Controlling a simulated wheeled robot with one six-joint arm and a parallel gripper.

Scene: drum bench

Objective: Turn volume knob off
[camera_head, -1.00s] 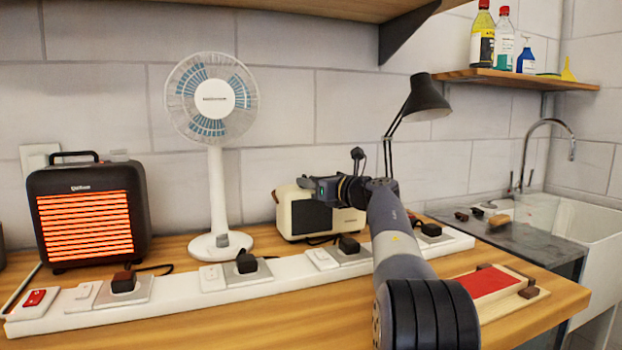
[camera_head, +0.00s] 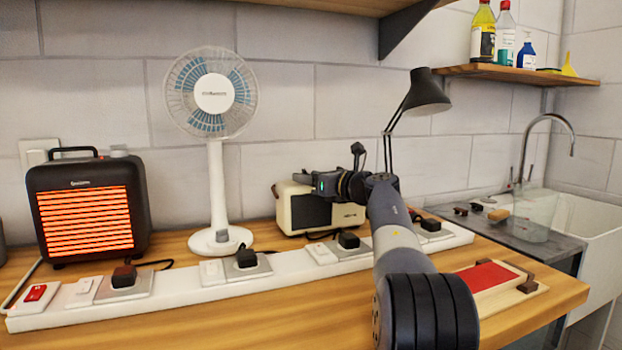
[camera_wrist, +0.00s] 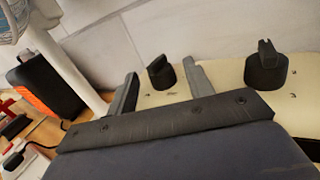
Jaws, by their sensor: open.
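A cream radio (camera_head: 300,209) with a dark front stands at the back of the bench, right of the fan, partly hidden by my arm. In the wrist view its cream top (camera_wrist: 222,76) carries two black knobs. One knob (camera_wrist: 160,74) shows between the two grey fingers of my gripper (camera_wrist: 159,66), with a gap on each side. The other knob (camera_wrist: 266,68) stands to the right, outside the fingers, with small marks near it. Which knob is the volume one cannot be read. My gripper is open, above the radio in the head view (camera_head: 306,181).
A white fan (camera_head: 215,150) and a glowing heater (camera_head: 87,212) stand to the left. A black desk lamp (camera_head: 425,92) rises behind my arm. A white power strip (camera_head: 190,285) with several plugs runs along the bench in front. The front wood is mostly clear.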

